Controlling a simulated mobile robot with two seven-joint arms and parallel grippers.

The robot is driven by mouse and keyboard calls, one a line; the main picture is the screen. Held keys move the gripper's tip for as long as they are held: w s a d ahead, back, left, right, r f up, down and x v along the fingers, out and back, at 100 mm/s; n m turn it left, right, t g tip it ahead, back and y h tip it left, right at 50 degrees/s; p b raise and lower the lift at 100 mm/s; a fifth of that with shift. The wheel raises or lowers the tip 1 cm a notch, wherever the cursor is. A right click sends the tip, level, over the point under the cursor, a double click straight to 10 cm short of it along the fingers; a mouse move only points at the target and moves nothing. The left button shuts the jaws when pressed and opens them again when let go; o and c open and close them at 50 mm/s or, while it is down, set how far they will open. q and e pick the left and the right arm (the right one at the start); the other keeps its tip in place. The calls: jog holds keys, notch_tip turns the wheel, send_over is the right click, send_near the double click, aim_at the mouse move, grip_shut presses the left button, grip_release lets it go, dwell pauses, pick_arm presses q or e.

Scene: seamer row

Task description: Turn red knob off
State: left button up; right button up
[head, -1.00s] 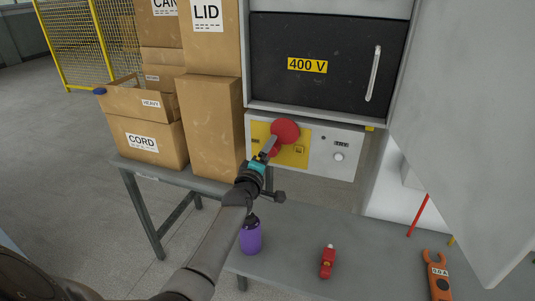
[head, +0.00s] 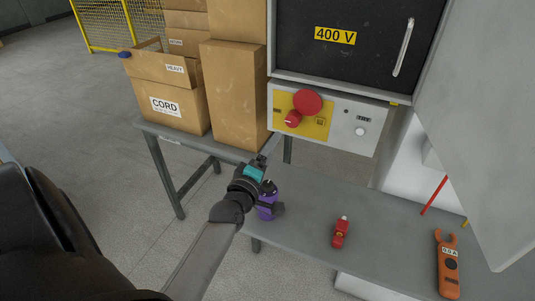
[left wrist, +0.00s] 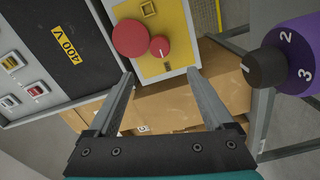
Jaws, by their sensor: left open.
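The red knob (head: 292,119) is on the yellow plate (head: 323,131) of the grey control panel, just below and left of a larger red mushroom button (head: 307,101). A pale pointer mark shows on its face. In the left wrist view the knob (left wrist: 159,48) lies beyond the fingertips, beside the red button (left wrist: 130,38). My right gripper is not seen.
A red padlock-like item (head: 340,233) and an orange clamp meter (head: 447,265) lie on the grey bench (head: 305,230). Cardboard boxes (head: 232,95) stand left of the panel. A grey door or cover (head: 480,110) is at right.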

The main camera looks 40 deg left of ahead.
pick_arm(q)
jog(key=shift+v, duration=0.85)
